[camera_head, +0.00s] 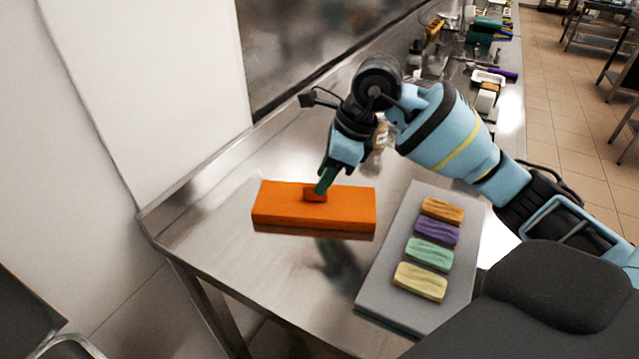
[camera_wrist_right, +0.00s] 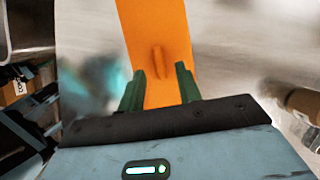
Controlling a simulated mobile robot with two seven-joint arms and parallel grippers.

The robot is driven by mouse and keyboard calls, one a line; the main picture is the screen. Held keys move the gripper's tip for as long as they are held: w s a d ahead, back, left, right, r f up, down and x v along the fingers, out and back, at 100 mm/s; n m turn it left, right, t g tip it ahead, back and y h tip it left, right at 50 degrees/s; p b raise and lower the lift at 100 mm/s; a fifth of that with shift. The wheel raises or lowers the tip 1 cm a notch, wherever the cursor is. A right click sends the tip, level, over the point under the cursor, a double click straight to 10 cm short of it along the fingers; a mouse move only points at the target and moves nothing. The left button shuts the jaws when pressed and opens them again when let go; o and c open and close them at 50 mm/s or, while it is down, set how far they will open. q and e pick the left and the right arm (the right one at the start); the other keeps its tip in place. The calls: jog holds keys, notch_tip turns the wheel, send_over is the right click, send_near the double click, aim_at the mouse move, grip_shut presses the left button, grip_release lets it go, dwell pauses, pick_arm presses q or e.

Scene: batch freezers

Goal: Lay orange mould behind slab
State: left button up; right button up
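The orange mould (camera_head: 313,211) is a long block with a small raised grip on top. It lies on the metal table, left of the grey slab (camera_head: 388,262). My right gripper (camera_head: 323,187) is above the mould with its green fingertips at the raised grip. In the right wrist view the two fingers (camera_wrist_right: 160,80) stand apart, with the grip of the orange mould (camera_wrist_right: 178,28) between and just beyond their tips. A gap shows on both sides of the grip. My left gripper is not in view.
Several coloured bars, including a purple one (camera_head: 437,231), lie in a row on the slab. A wall and metal backsplash (camera_head: 200,147) bound the table's left side. Bottles, tools and a white tray (camera_head: 488,77) crowd the far end.

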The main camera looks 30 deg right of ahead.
jog(key=v, duration=0.8)
jog(key=shift+r, duration=0.2)
jog(key=shift+d, duration=0.15)
